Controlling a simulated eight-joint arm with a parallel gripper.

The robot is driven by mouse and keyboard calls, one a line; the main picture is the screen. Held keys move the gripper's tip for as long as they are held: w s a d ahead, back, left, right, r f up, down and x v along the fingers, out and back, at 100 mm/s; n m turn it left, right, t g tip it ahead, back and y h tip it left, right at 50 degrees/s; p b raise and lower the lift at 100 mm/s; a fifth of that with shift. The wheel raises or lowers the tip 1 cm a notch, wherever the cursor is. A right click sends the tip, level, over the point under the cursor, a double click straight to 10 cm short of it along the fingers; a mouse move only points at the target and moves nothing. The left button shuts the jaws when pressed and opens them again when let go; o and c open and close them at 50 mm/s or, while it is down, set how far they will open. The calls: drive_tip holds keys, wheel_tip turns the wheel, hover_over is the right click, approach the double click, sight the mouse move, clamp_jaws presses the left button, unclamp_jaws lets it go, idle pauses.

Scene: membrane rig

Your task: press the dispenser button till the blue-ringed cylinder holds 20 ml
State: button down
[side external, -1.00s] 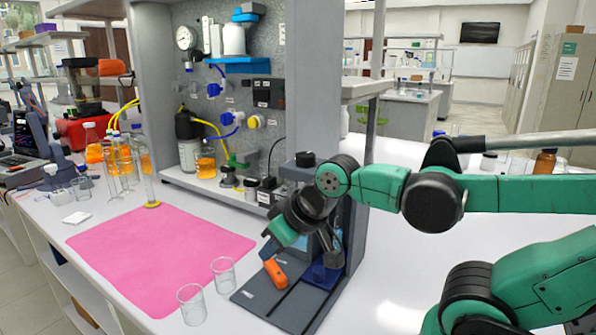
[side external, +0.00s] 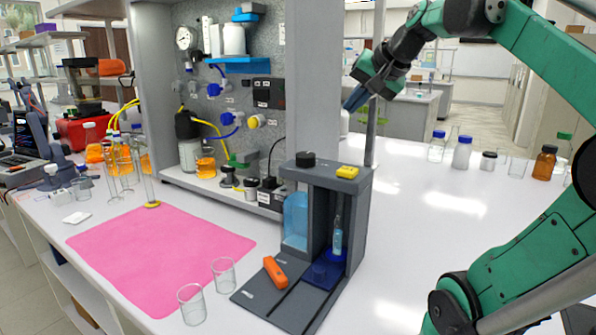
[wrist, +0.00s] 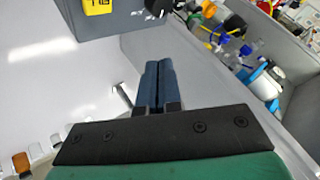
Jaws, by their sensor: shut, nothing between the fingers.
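The grey dispenser (side external: 357,195) stands on the bench in the side external view, with a yellow button (side external: 347,171) on top. The button also shows at the top of the wrist view (wrist: 97,5). Inside the right bay is a slim clear cylinder (side external: 337,240) with pale blue in it, above a dark blue base (side external: 322,275). Its ring and liquid level are too small to read. My gripper (side external: 352,104) is shut and empty, raised well above the dispenser and apart from the button. Its blue fingers meet in the wrist view (wrist: 159,70).
A blue bottle (side external: 296,220) stands in the dispenser's left bay. An orange tool (side external: 275,271) lies on its base. Two beakers (side external: 224,275) stand by the pink mat (side external: 165,250). Several bottles (side external: 462,152) line the back right. The white bench right of the dispenser is clear.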

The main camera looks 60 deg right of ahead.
sight(343, 168)
drive_tip(key=shift+f, duration=0.15)
drive_tip(key=shift+f, duration=4.35)
drive_tip(key=shift+f, duration=0.4)
drive_tip(key=shift+f, duration=0.55)
drive_tip(key=shift+r, duration=1)
